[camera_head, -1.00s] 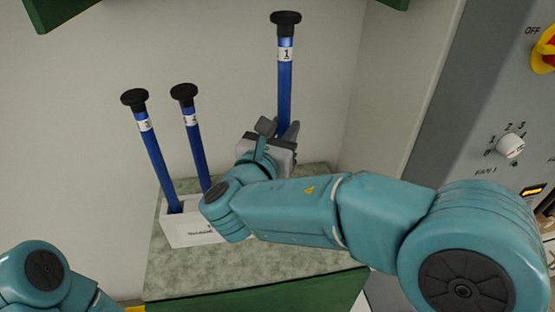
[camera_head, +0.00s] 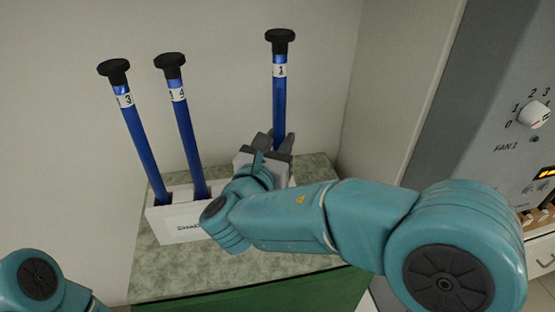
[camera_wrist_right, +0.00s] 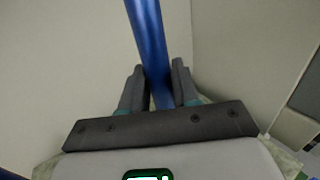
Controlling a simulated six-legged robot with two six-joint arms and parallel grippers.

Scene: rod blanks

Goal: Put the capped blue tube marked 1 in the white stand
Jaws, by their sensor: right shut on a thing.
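The capped blue tube marked 1 (camera_head: 280,88) stands upright with its black cap on top. My right gripper (camera_head: 271,143) is shut on its lower part, above the right part of the white stand (camera_head: 175,224). In the right wrist view the blue tube (camera_wrist_right: 148,40) passes between the two fingers (camera_wrist_right: 158,88). Its lower end is hidden behind the gripper, so I cannot tell whether it is inside the stand. The middle of the stand is hidden by my right arm. My left gripper is out of view.
Blue tubes marked 3 (camera_head: 140,138) and 4 (camera_head: 187,130) stand, slightly tilted, in the left part of the stand. The stand rests on a speckled green-grey top (camera_head: 165,268). Walls rise close behind, and a grey control panel (camera_head: 490,130) stands at right.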

